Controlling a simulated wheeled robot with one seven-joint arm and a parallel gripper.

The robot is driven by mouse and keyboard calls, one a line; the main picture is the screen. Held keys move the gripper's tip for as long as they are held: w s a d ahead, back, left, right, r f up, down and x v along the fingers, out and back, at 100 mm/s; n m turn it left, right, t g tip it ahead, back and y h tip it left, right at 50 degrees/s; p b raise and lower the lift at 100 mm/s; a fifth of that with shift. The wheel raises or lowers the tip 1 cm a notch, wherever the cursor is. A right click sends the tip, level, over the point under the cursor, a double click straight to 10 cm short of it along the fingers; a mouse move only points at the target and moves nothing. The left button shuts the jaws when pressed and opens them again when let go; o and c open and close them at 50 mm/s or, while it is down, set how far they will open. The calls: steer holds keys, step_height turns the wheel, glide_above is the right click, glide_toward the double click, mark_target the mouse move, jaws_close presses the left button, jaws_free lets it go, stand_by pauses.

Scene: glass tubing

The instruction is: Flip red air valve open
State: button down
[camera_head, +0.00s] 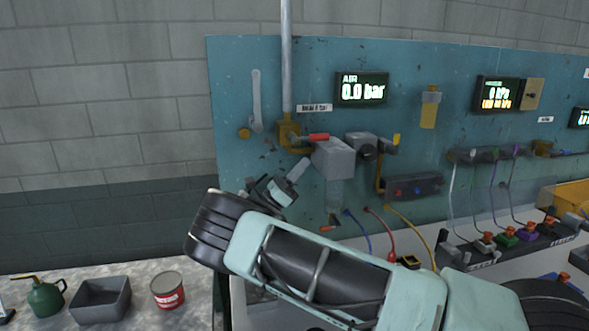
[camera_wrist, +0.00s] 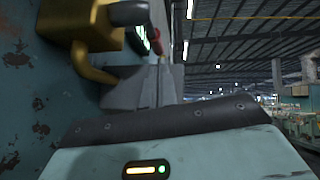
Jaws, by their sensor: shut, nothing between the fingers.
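The red valve handle (camera_head: 318,137) points to the right from a brass valve body (camera_head: 289,132) at the foot of a vertical grey pipe on the blue panel. In the wrist view, the brass body (camera_wrist: 80,28) is at the upper left, and the red handle (camera_wrist: 155,42) shows just beyond my fingertips. My gripper (camera_head: 300,167) is shut and empty, just below the valve, with its fingers pointing up and right. It also shows in the wrist view (camera_wrist: 158,75). I cannot tell whether the fingers touch the handle. The AIR display (camera_head: 362,89) reads 0.0 bar.
A grey box (camera_head: 333,158) sits right beside the handle, close to my fingers. A grey lever (camera_head: 256,102) hangs left of the pipe. Coloured hoses (camera_head: 388,232) run below the panel. A green oil can (camera_head: 45,297), grey bin (camera_head: 101,300) and red tin (camera_head: 167,290) stand at lower left.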

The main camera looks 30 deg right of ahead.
mark_target(309, 136)
steer(key=shift+p+x, duration=1)
steer(key=shift+x, duration=1.5)
steer(key=shift+d, duration=0.1)
